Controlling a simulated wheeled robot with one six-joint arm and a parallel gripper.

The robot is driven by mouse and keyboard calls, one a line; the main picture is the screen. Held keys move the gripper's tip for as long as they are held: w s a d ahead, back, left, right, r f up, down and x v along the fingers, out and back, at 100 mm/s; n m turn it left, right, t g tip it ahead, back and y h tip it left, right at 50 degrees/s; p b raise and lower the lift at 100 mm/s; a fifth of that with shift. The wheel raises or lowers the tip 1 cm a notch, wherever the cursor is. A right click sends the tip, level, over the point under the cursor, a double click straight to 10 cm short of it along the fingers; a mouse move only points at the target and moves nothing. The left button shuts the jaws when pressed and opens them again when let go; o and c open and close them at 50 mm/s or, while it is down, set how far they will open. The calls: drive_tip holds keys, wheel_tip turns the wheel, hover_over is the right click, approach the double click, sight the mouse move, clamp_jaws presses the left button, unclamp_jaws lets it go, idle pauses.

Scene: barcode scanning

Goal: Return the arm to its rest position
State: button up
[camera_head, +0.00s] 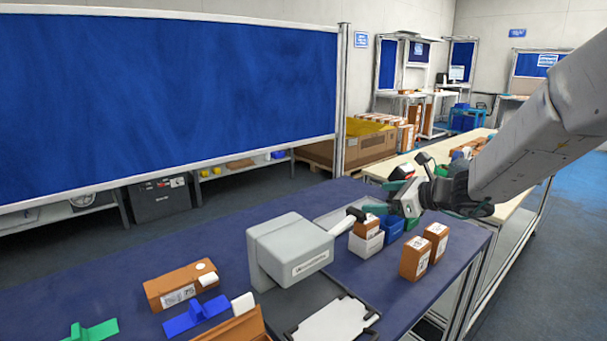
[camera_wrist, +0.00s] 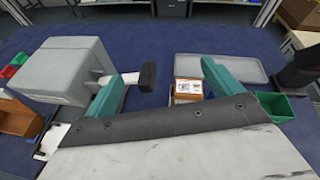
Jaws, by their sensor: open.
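My gripper (camera_head: 393,198) is open and empty, above the right part of the blue table (camera_head: 110,268). My arm reaches in from the right edge of the head view. In the wrist view its two teal fingers stand wide apart, with nothing held between the fingertips (camera_wrist: 164,72). A grey box-shaped device (camera_head: 290,252) stands left of my gripper, with a black-tipped white rod (camera_head: 345,222) pointing toward the gripper. I cannot tell whether the rod touches it.
Brown boxes (camera_head: 415,260) stand near the table's right edge. A blue bin (camera_head: 389,231) and a white container (camera_head: 366,243) sit below my gripper. An orange-brown box (camera_head: 181,285) and a blue holder (camera_head: 196,314) lie at the front left. A blue panel (camera_head: 170,95) stands behind the table.

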drive_tip(key=s+a+r+n+g, duration=0.2)
drive_tip(key=s+a+n+g, duration=0.15)
drive_tip(key=s+n, duration=0.5)
drive_tip(key=s+a+r+n+g, duration=0.25)
drive_tip(key=s+a+n, duration=0.2)
drive_tip(key=s, duration=0.65)
drive_tip(key=s+d+f+n+g+h, duration=0.1)
drive_tip(key=s+d+n+h, duration=0.4)
drive_tip(key=s, duration=0.5)
drive_tip(key=s+d+f+n+g+h, duration=0.1)
drive_tip(key=s+d+n+h, duration=0.3)
drive_tip(key=s, duration=0.6)
drive_tip(key=d+f+n, duration=0.1)
drive_tip(key=d+n, duration=0.1)
drive_tip(key=n, duration=0.1)
drive_tip(key=shift+s+f+g+h, duration=0.25)
drive_tip(key=shift+f+g+h, duration=0.05)
drive_tip(key=shift+g+h, duration=0.1)
